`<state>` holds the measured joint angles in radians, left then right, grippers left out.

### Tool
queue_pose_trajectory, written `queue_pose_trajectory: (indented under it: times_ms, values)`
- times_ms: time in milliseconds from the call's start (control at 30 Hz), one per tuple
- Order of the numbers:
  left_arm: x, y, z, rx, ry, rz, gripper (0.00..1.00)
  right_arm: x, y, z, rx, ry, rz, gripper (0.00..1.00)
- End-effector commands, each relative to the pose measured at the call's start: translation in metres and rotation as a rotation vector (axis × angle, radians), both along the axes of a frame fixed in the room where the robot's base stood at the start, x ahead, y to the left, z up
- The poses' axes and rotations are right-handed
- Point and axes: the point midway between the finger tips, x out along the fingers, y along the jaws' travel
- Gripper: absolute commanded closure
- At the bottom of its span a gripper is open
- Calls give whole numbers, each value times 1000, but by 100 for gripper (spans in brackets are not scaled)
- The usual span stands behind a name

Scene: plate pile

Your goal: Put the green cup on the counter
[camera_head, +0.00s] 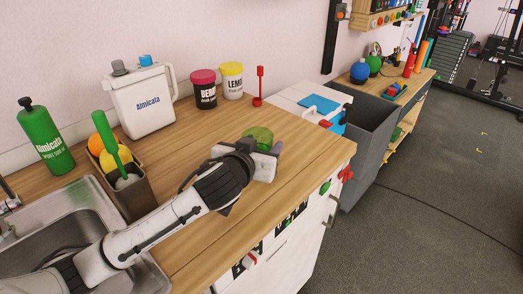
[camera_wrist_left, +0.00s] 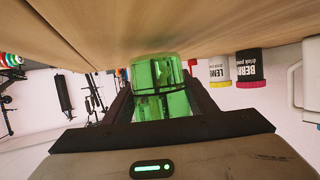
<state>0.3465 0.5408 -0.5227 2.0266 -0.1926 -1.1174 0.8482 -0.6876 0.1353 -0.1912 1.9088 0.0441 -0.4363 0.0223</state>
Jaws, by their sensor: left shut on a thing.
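The green cup (camera_head: 259,135) shows over the wooden counter (camera_head: 190,148) in the head view, partly hidden behind my left gripper (camera_head: 268,150). In the left wrist view the see-through green cup (camera_wrist_left: 158,88) sits between the two dark fingers of my left gripper (camera_wrist_left: 160,100), which is shut on it. The counter surface (camera_wrist_left: 150,25) fills the top of that upside-down view, close to the cup. I cannot tell whether the cup touches the counter. My right gripper is not in view.
A white jug (camera_head: 143,101), a berry tub (camera_head: 204,89), a lemon tub (camera_head: 232,80) and a red stand (camera_head: 258,88) line the wall. A sink (camera_head: 75,222) and utensil holder (camera_head: 128,190) are at left.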

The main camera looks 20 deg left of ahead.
Motion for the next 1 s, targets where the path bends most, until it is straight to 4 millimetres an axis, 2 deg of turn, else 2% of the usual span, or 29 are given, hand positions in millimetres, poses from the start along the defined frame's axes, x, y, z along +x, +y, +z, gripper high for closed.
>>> queue_pose_trajectory:
  times_ms: [100, 533, 567, 633, 1000]
  values:
    - [0, 0, -12, 0, -1, 0, 74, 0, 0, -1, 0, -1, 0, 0]
    - [0, 0, -18, -1, -2, -1, 74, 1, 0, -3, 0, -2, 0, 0]
    - [0, 0, -17, -1, -1, -1, 43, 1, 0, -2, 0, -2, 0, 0]
    - [0, 0, -17, -1, -1, -1, 32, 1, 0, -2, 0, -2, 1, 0]
    - [0, 0, -11, 0, -2, -1, 30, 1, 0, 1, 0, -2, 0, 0]
